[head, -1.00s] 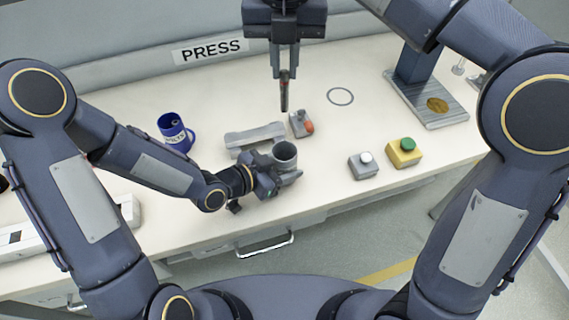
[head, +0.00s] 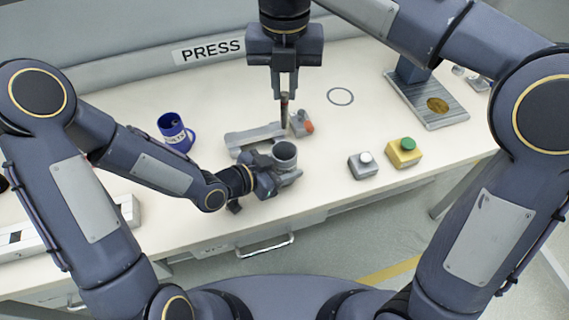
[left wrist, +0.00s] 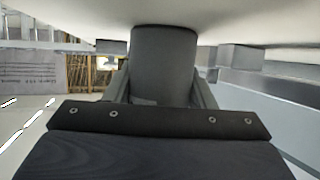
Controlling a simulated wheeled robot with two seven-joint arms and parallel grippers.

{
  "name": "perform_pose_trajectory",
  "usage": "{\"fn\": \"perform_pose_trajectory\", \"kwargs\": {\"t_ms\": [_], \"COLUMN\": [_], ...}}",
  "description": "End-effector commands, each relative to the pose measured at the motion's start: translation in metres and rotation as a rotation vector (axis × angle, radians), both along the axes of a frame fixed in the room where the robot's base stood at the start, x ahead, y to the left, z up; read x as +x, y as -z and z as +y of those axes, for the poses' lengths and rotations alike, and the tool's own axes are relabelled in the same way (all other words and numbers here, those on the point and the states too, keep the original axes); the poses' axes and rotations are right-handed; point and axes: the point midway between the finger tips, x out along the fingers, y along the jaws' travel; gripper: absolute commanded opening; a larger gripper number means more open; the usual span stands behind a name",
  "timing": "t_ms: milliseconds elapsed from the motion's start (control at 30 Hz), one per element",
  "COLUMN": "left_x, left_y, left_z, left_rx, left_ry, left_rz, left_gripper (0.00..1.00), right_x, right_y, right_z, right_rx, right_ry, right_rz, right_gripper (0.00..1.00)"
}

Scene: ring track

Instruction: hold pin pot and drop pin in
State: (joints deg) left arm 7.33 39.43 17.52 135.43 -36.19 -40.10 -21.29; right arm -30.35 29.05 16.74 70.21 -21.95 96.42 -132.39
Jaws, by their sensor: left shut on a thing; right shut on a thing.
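The pin pot is a grey round cup (head: 285,153) near the table's front edge, its open top facing up. My left gripper (head: 282,170) is shut on it from the left. In the left wrist view the pot (left wrist: 163,60) stands between the two fingers (left wrist: 163,90). My right gripper (head: 285,97) points down and is shut on a thin dark pin (head: 284,112), which hangs upright. In the head view the pin appears above the pot's rim in the picture, outside its opening.
A grey cradle block (head: 254,138) and a small grey block with a red-orange part (head: 302,123) lie close behind the pot. A blue mug (head: 176,133) stands left. A white-button box (head: 362,164), a green-button yellow box (head: 404,153) and a press (head: 428,101) are right.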

Motion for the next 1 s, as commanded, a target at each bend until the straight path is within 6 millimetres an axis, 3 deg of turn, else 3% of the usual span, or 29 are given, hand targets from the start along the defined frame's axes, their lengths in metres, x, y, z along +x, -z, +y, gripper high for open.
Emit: {"fn": "perform_pose_trajectory", "kwargs": {"t_ms": [1000], "left_x": [0.000], "left_y": [0.000], "left_z": [0.000], "left_rx": [0.000], "left_ry": [0.000], "left_rz": [0.000], "left_gripper": [0.28], "right_x": [0.000], "right_y": [0.072], "right_z": [0.000], "right_rx": [-0.001], "right_ry": [-0.001], "right_rz": [0.000], "right_gripper": [0.00]}}
